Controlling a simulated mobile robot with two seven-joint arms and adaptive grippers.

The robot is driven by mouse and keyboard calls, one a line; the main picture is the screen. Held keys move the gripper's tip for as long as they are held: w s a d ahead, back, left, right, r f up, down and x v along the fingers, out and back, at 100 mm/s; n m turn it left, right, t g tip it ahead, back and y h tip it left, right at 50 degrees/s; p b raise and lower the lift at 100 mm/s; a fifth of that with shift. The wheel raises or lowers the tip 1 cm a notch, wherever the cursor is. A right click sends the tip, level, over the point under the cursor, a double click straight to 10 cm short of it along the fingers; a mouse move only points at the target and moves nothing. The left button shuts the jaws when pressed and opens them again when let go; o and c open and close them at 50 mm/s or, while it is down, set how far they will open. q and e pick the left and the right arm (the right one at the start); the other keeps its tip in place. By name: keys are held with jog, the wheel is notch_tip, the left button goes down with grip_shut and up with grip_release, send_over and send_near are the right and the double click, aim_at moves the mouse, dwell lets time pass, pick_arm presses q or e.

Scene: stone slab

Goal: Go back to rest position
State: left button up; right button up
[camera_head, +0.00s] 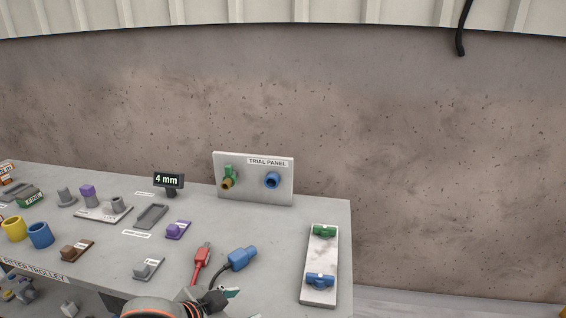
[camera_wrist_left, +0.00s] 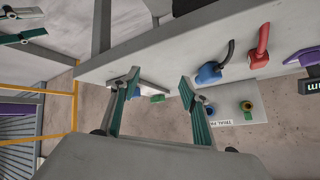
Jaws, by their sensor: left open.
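My left gripper (camera_head: 210,297) is at the bottom edge of the head view, in front of the trolley top (camera_head: 115,255). Part of it is cut off by the frame. In the left wrist view its two green-padded fingers (camera_wrist_left: 158,78) stand well apart with nothing held between them. A blue plug (camera_head: 242,258) and a red plug (camera_head: 203,255) lie on the trolley top just beyond the gripper. They also show in the left wrist view as the blue plug (camera_wrist_left: 209,73) and the red plug (camera_wrist_left: 263,42). My right gripper is not in view.
The upright trial panel (camera_head: 252,192) with green and blue fittings stands at the back. A pale plate (camera_head: 320,262) with green and blue valves lies at the right edge. Blue (camera_head: 40,235) and yellow (camera_head: 14,228) cups stand left. Right of the trolley is open.

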pick_arm(q)
jog(key=s+a+f+n+y, duration=0.1)
jog(key=s+a+f+y, duration=0.3)
jog(key=a, duration=0.5)
jog(key=s+a+f+n+y, duration=0.1)
jog(key=s+a+f+y, duration=0.1)
jog(key=s+a, duration=0.55)
jog(key=s+a+f+n+y, duration=0.1)
jog(key=s+a+f+y, duration=0.25)
jog(key=a, duration=0.75)
jog(key=w+d+f+n+t+h, duration=0.1)
jog(key=d+f+h, duration=0.6)
jog(key=d+f, duration=0.7)
jog(key=shift+w+d+f+n+t, duration=0.2)
jog(key=shift+w+d+n+t, duration=0.1)
jog(key=shift+d+n+t, duration=0.7)
jog(key=shift+a, duration=0.15)
